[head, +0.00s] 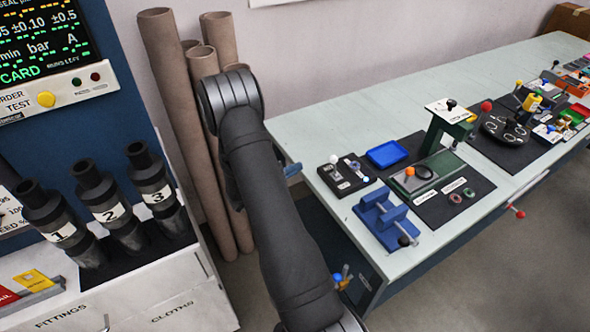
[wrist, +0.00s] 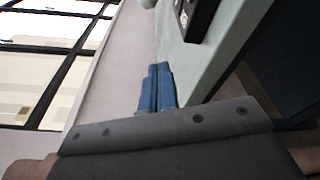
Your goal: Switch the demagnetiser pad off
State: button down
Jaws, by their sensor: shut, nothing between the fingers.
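A small black box (head: 345,176) with a white knob and a pale label sits at the near left corner of the pale green bench. It looks like the demagnetiser pad, but its lettering is too small to read, and I cannot tell its switch position. Part of a black box with a white mark also shows at the top of the wrist view (wrist: 196,18). My gripper's blue fingers (wrist: 158,68) are shut together and empty. In the head view the blue fingertips (head: 293,169) show past my dark arm, beside the bench's left end; the rest of the gripper is hidden.
On the bench (head: 330,142), a blue tray (head: 387,153), a blue clamp-like fixture (head: 385,217) and a green press (head: 440,150) stand near the box. Brown tubes (head: 165,75) lean against the wall. A cabinet with numbered black cylinders (head: 103,193) stands at the left.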

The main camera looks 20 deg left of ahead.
aim_at(335, 166)
jog(key=x, duration=0.6)
jog(key=d, duration=0.1)
jog(key=d+r, duration=0.1)
jog(key=d, duration=0.1)
jog(key=shift+s, duration=0.2)
jog(key=shift+s+d+r, duration=0.15)
jog(key=shift+d+r, duration=0.1)
jog(key=shift+d, duration=0.2)
